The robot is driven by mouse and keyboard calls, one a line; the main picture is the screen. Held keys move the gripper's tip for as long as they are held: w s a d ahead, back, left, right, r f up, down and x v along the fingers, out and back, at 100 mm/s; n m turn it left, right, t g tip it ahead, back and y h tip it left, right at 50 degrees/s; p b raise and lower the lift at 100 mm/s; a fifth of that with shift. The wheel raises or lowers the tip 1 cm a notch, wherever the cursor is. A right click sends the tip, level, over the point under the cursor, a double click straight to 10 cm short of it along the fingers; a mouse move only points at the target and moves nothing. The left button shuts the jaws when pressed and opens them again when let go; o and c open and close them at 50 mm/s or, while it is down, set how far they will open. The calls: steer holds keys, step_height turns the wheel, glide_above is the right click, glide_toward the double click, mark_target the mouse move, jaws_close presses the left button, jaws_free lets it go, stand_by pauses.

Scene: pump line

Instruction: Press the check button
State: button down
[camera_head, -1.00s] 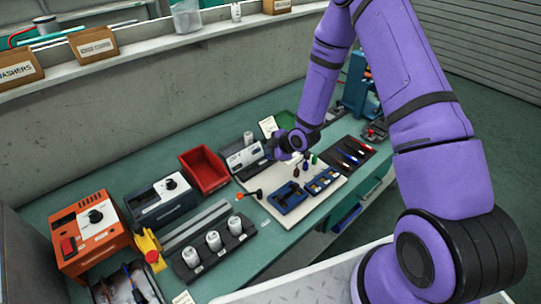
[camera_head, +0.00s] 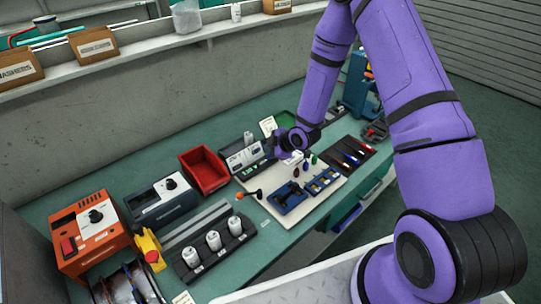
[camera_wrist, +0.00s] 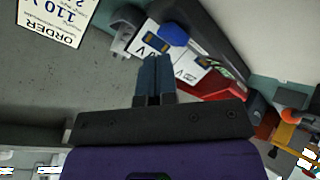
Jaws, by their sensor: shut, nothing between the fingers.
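A grey test unit with white label plates (camera_head: 243,158) stands on the bench behind the pale work mat. In the wrist view its white face (camera_wrist: 188,64) carries a rounded blue part (camera_wrist: 172,34) that looks like the check button, though its label cannot be read. My gripper (camera_wrist: 153,66) is shut and empty. Its fingertips point at this face, just below the blue part in the picture; I cannot tell whether they touch. In the head view my gripper (camera_head: 278,148) is at the right end of the unit and partly hides it.
A red bin (camera_head: 204,170), a dark blue box with a knob (camera_head: 160,200) and an orange box (camera_head: 90,232) stand to the left. The pale mat (camera_head: 262,205) holds blue fixtures and small tools. An order card (camera_wrist: 58,18) is close by.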

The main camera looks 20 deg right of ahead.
steer(key=shift+r, duration=0.35)
steer(key=shift+r, duration=0.1)
steer(key=shift+r, duration=2.45)
steer(key=shift+r, duration=0.15)
steer(key=s+d+r+m+h, duration=0.2)
steer(key=s+r, duration=0.1)
steer(key=r, duration=0.6)
steer(key=s+d+r+m+h, duration=0.2)
steer(key=s+d+r+m, duration=0.1)
steer(key=r, duration=0.5)
steer(key=s+d+r+m+h, duration=0.2)
steer(key=s+r, duration=0.1)
steer(key=r, duration=0.6)
steer(key=s+r+m+g, duration=0.1)
steer(key=s+r+m, duration=0.3)
steer(key=s, duration=0.9)
steer(key=s+r+m+g, duration=0.1)
steer(key=s+r+m, duration=0.3)
steer(key=s, duration=0.9)
step_height(320, 180, up, 4)
steer(key=shift+s+f+m+y, duration=0.15)
steer(key=shift+s+m+y, duration=0.15)
steer(key=shift+m+y, duration=0.1)
